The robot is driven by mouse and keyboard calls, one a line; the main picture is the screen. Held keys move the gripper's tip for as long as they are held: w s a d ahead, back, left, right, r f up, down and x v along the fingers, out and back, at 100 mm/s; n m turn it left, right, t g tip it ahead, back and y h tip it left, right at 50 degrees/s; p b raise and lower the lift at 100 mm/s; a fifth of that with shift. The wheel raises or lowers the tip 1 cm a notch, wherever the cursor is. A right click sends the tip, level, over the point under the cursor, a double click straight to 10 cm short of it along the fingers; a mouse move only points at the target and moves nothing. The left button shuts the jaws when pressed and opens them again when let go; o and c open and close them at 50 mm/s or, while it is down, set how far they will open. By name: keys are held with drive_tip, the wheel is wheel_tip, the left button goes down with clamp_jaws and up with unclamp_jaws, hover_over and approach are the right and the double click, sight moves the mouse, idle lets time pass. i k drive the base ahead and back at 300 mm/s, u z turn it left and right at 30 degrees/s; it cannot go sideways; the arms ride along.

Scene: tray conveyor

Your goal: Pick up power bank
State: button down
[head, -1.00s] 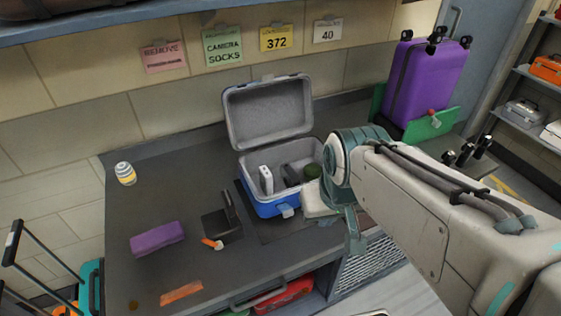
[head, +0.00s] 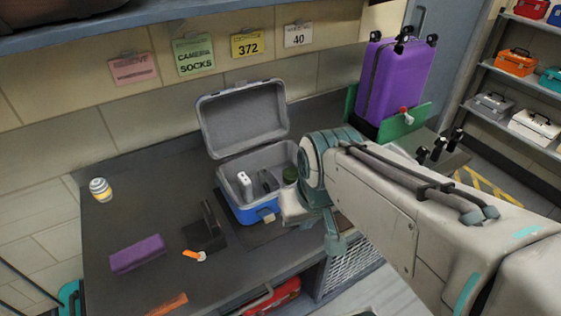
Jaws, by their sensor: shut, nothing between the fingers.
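An open blue case (head: 248,214) with a grey lining stands on the dark counter, its lid (head: 242,118) tipped back. A white upright block (head: 245,187), perhaps the power bank, stands inside at the left. A dark item (head: 267,181) and a dark green round item (head: 289,174) sit beside it. I cannot tell for sure which is the power bank. My arm covers the area right of the case. My gripper's fingers do not show; they are hidden by my own arm, whose pale lower part is close to the case's right front corner.
A purple box (head: 137,254), a black stand (head: 207,235), an orange-tipped item (head: 194,255) and a small jar (head: 100,189) are on the counter to the left. A purple suitcase (head: 394,82) stands behind my arm. Shelves with boxes (head: 516,62) are at far right.

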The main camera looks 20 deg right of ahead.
sight(244, 185)
drive_tip(key=z, duration=1.3)
drive_tip(key=k, duration=0.85)
drive_tip(key=u, duration=0.7)
drive_tip(key=i, duration=0.5)
drive_tip(key=z, duration=0.05)
